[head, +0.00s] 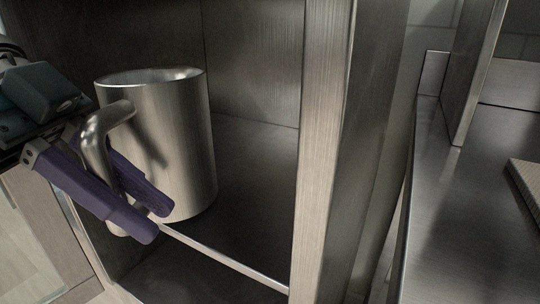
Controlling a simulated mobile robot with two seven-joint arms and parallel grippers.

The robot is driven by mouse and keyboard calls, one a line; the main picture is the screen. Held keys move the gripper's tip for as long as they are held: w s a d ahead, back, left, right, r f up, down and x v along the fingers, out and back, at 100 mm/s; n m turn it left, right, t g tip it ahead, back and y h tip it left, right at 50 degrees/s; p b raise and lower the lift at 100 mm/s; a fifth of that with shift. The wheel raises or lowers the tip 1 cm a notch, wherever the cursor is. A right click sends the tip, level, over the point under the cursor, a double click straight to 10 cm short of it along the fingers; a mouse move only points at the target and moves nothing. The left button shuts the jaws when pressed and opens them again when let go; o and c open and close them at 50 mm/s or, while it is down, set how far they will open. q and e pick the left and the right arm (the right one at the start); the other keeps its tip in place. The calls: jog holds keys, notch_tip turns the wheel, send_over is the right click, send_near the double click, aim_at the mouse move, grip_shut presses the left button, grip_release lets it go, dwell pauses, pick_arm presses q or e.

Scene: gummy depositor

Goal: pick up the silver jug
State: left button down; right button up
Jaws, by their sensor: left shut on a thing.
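The silver jug (172,152) is a brushed metal cylinder with an open top and a curved handle (96,147) facing the left front. It is upright, at the front edge of a metal shelf compartment. I cannot tell whether its base touches the shelf. My left gripper (150,219) comes in from the left, with purple fingers, and is shut on the jug's handle. The jug's inside is mostly hidden. My right gripper is not in view.
The metal shelf (255,165) has bare floor to the right of the jug. A thick vertical metal post (325,150) bounds the compartment on the right. Beyond it is a metal counter (465,225) with an upright panel (472,70) and a light flat piece (527,185).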

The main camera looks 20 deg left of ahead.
pick_arm(q)
jog(key=s+p, duration=0.1)
jog(key=s, duration=0.9)
jog(key=shift+s+a, duration=0.2)
jog(key=shift+a, duration=0.2)
jog(key=c, duration=1.3)
grip_release()
grip_shut()
